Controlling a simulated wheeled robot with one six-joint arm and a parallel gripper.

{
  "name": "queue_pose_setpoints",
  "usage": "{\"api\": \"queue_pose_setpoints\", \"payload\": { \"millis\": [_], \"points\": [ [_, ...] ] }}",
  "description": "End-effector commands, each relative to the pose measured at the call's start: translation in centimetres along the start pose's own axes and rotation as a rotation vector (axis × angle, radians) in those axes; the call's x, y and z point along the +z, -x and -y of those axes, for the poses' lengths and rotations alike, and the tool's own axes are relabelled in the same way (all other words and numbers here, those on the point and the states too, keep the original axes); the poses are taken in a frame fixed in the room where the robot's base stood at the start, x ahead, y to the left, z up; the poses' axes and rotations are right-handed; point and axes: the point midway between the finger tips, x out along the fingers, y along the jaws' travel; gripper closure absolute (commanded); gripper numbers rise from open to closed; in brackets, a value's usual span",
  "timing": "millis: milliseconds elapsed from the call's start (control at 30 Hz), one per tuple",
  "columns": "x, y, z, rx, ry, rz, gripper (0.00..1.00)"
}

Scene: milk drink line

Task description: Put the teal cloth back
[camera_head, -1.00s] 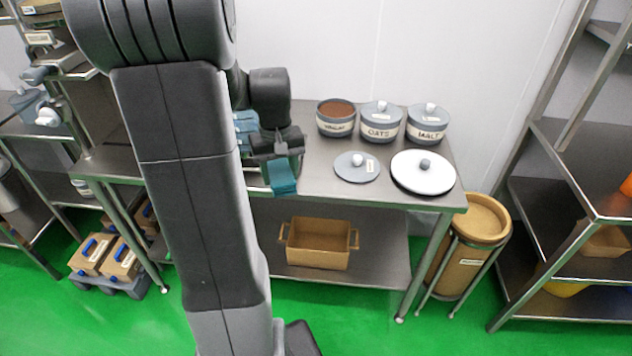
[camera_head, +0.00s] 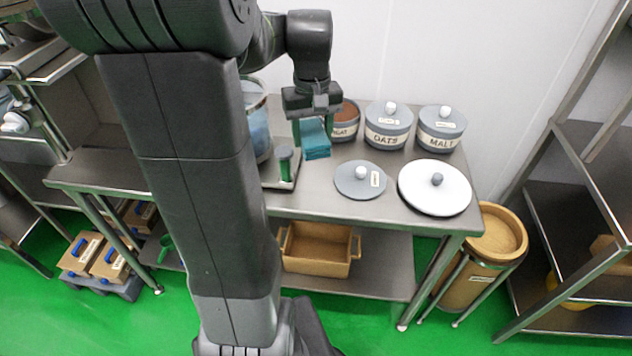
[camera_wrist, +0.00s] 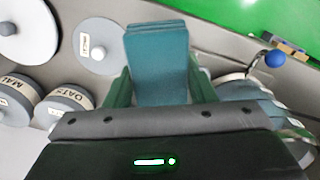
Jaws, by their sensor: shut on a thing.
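The teal cloth (camera_head: 315,140) is a folded block held between the green fingers of my gripper (camera_head: 314,122). It hangs above the steel table, in front of the brown-filled jar. In the wrist view the cloth (camera_wrist: 157,62) sticks out beyond the fingers of my gripper (camera_wrist: 158,88), which is shut on it. I cannot tell the exact height of the cloth above the table.
The steel table (camera_head: 330,190) holds an oats jar (camera_head: 388,128), a malt jar (camera_head: 440,130), a grey lid (camera_head: 360,182) and a white lid (camera_head: 435,190). A blue-grey container (camera_head: 256,120) and a small tray (camera_head: 283,182) with a green-handled item stand left of the cloth, partly behind my arm.

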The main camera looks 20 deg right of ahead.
Motion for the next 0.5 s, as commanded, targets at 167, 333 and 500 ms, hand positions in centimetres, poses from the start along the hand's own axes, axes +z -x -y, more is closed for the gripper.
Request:
{"api": "queue_pose_setpoints", "payload": {
  "millis": [167, 333, 500],
  "points": [
    [0.1, -1.8, 0.0, -0.002, 0.000, 0.005, 0.75],
    [0.1, -6.3, 0.1, -0.003, 0.000, 0.008, 0.75],
    [0.1, -10.7, 0.1, -0.002, 0.000, 0.007, 0.75]
  ]
}}
